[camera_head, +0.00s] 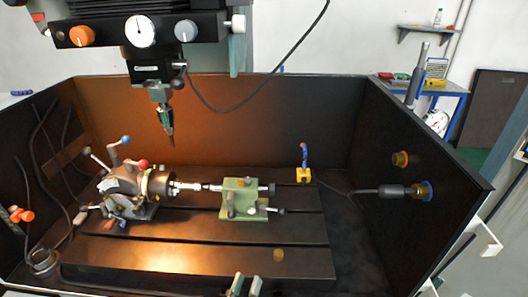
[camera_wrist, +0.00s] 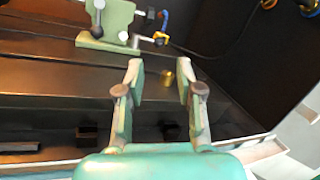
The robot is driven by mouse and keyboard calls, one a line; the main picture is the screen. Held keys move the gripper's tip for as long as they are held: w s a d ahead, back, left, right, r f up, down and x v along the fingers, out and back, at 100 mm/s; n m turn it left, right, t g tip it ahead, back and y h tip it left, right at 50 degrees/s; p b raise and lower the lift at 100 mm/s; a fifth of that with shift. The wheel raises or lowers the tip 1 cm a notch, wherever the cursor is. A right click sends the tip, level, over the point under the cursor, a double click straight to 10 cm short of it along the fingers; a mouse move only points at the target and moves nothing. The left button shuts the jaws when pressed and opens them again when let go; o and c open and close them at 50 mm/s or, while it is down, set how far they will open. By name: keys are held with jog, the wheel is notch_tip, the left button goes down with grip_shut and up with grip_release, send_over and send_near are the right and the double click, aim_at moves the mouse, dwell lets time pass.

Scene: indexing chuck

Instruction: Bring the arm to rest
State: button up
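My gripper (camera_wrist: 159,82) is open and empty in the wrist view, its two pale green fingers spread apart. In the head view only its fingertips (camera_head: 244,285) show at the bottom edge, in front of the machine table. The indexing chuck (camera_head: 157,184) sits on the left of the slotted table (camera_head: 200,262). A thin shaft (camera_head: 190,187) runs from it to the green tailstock (camera_head: 240,197). The tailstock also shows at the top of the wrist view (camera_wrist: 105,20).
Dark enclosure walls (camera_head: 420,170) stand at the back and sides. A milling head (camera_head: 140,40) with a tool hangs above the chuck. A yellow block with a blue-and-red hose (camera_head: 304,174) sits behind the table's right end.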

jog(key=s+d+n+t+y, duration=0.2)
jog(key=s+d+n, duration=0.3)
jog(key=d+n, duration=0.3)
jog(key=s+d+n+t+y, duration=0.1)
jog(key=s+d+n+t, duration=0.1)
jog(key=s+d+n, duration=0.6)
jog(key=s+d+f+n+g+y, duration=0.1)
jog(key=s+d+f+n+g, duration=0.1)
jog(key=s+n, duration=0.4)
jog(key=s+d+f+n+g+y, duration=0.1)
jog(key=s+d+n+g, duration=0.1)
jog(key=s+n, duration=0.4)
jog(key=s+d+f+n+g, duration=0.2)
jog(key=s+n+g, duration=0.2)
jog(key=s+n, duration=0.2)
jog(key=shift+s+d+f+n+y, duration=0.3)
jog(key=shift+s+n+y, duration=0.1)
jog(key=shift+n, duration=0.4)
